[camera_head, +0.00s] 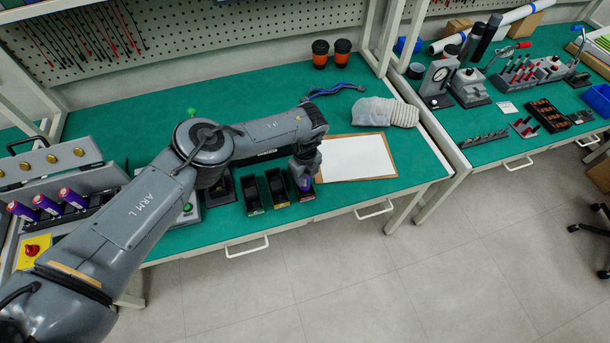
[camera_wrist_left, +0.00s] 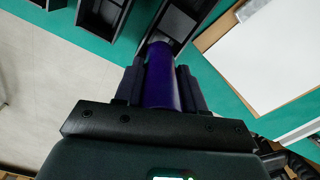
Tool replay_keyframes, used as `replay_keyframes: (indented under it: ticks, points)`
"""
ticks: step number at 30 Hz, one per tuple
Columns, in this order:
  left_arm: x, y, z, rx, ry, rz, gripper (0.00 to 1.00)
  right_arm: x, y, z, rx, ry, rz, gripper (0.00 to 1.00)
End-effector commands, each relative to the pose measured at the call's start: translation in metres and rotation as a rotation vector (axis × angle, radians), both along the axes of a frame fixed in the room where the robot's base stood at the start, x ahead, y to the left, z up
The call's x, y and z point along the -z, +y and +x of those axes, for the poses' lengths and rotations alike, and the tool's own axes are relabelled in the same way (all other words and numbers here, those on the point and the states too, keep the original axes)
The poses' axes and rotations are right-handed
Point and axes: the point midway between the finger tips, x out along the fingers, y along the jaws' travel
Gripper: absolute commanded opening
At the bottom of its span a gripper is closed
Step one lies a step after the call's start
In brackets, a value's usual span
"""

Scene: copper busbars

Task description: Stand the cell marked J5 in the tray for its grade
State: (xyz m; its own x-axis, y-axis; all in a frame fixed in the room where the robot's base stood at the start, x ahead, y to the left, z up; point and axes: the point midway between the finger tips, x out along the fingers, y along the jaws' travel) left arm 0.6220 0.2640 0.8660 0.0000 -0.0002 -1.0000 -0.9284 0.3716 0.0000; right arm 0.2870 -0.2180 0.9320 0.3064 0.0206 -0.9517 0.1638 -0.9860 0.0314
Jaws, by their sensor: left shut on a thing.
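My left gripper (camera_head: 303,176) is shut on a purple cell (camera_wrist_left: 163,88), which stands between its two fingers in the left wrist view. The cell also shows as a small purple patch in the head view (camera_head: 305,184). Its far end is at the opening of the rightmost black tray (camera_head: 306,196); I cannot tell whether it touches the tray floor. The J5 mark is not readable. Two more black trays, a middle one (camera_head: 278,190) and a left one (camera_head: 251,195), stand beside it with small coloured front labels. My right gripper is not in view.
A clipboard with white paper (camera_head: 355,157) lies close right of the trays. A glove (camera_head: 385,112), a blue cable (camera_head: 335,89) and two cups (camera_head: 331,53) are farther back.

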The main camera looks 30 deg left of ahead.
Motion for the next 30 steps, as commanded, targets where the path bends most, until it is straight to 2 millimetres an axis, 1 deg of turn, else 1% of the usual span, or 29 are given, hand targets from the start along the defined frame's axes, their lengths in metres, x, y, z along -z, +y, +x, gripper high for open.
replay_keyframes:
  ticks: [1, 3, 9, 19, 26, 30]
  points:
    - [0.006, 0.0, 0.0, 0.0, 0.0, 0.0, 0.0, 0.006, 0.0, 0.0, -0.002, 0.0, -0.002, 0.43]
    - [0.013, 0.0, 0.0, -0.001, 0.0, 0.0, 0.0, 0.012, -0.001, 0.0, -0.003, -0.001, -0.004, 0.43]
    - [0.026, 0.0, 0.0, 0.0, 0.0, -0.001, 0.0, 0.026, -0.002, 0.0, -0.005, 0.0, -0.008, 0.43]
    - [0.026, 0.0, 0.0, 0.0, -0.001, 0.0, 0.0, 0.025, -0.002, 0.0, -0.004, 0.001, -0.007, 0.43]
    - [0.031, 0.0, 0.0, 0.0, 0.0, -0.001, 0.0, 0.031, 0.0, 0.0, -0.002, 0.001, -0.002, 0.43]
    - [0.031, 0.0, 0.0, 0.0, -0.001, 0.0, 0.0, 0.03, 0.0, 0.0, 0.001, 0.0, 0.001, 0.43]
